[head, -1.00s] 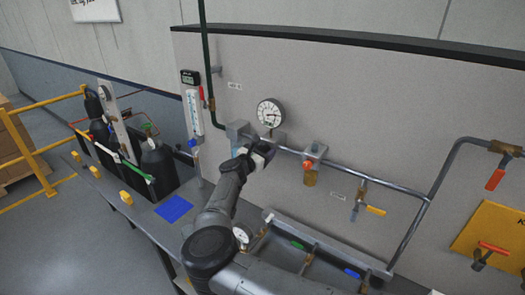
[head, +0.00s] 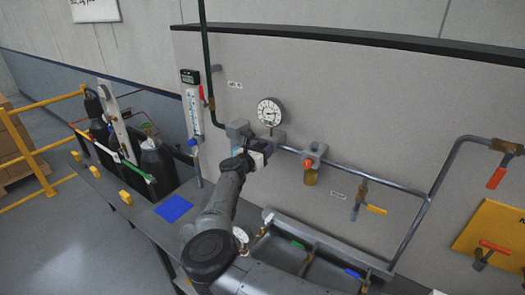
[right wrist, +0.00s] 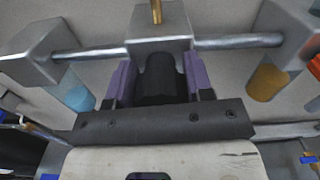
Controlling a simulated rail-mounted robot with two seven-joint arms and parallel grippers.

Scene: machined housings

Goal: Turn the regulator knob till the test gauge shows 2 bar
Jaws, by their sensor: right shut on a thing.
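The round white gauge (head: 270,112) is on the wall panel above the pipe; its needle is too small to read surely. Below it is the metal regulator body (right wrist: 158,28), with its black knob (right wrist: 160,78) pointing down towards my wrist camera. My right gripper (right wrist: 161,84) has its two purple fingers on either side of the knob and is shut on it. In the head view my right gripper (head: 262,148) is just under the gauge and mostly hides the knob. My left gripper is not in view.
A block with a blue bowl (right wrist: 75,92) and a unit with an amber bowl (right wrist: 266,80) flank the regulator closely on the same pipe. A flowmeter tube (head: 193,110) stands left on the panel. A yellow-handled valve (head: 375,210) hangs to the right. Another small gauge (head: 241,235) is low by my arm.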

